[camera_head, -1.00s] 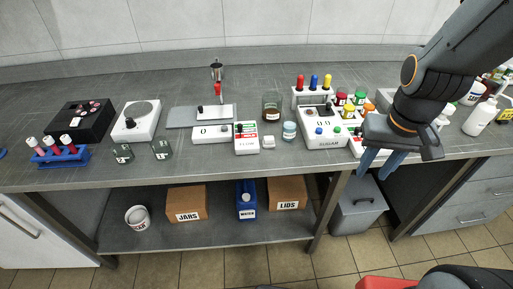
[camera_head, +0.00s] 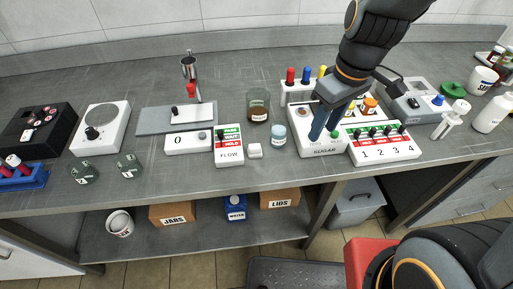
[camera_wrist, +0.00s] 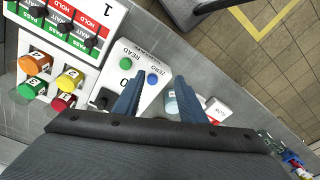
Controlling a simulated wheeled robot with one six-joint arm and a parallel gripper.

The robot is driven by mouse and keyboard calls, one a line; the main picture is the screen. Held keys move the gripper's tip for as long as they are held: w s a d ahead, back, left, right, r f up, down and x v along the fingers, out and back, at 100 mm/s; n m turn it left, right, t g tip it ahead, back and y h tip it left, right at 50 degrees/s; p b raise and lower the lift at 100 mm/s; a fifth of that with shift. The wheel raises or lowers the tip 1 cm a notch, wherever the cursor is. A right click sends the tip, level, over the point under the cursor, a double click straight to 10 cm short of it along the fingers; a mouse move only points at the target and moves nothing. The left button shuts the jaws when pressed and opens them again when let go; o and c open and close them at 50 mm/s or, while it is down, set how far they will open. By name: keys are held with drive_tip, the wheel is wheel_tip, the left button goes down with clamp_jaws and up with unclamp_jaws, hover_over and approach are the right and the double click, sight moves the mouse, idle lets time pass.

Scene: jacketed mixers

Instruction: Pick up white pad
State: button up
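A small white pad (camera_head: 255,150) lies on the grey bench top, just right of the FLOW panel (camera_head: 229,146) and left of a small jar with a pale blue band (camera_head: 279,135). My gripper (camera_head: 321,128) is over the SUGAR scale, to the right of the pad and the jar. In the wrist view its two blue fingers (camera_wrist: 158,82) stand apart with nothing held between them. The jar (camera_wrist: 171,104) and the FLOW panel (camera_wrist: 217,109) show beside the right finger there. I cannot clearly make out the pad in the wrist view.
The SUGAR scale (camera_head: 322,148) and a numbered switch panel (camera_head: 384,148) stand under and right of my gripper. A brown jar (camera_head: 258,106) stands behind the pad. A white display box (camera_head: 188,143) is left of the FLOW panel. The bench's front edge is close in front.

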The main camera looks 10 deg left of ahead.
sight(255, 145)
drive_tip(key=a+n, duration=0.4)
drive_tip(key=a, duration=0.1)
drive_tip(key=a+f+n+g+y, duration=0.1)
drive_tip(key=a+n, duration=0.3)
drive_tip(key=a, duration=0.1)
drive_tip(key=a+f+n+y+b, duration=0.1)
drive_tip(key=a+n, duration=0.3)
drive_tip(key=shift+w+a+f+n+g, duration=0.1)
drive_tip(key=shift+a+f+n+g, duration=0.05)
drive_tip(key=shift+a+n+g, duration=0.2)
drive_tip(key=shift+w+p+x, duration=0.2)
drive_tip(key=shift+p+x, duration=0.6)
drive_tip(key=shift+x, duration=2.05)
drive_tip(key=shift+d, duration=0.15)
drive_tip(key=shift+c, duration=0.5)
clamp_jaws()
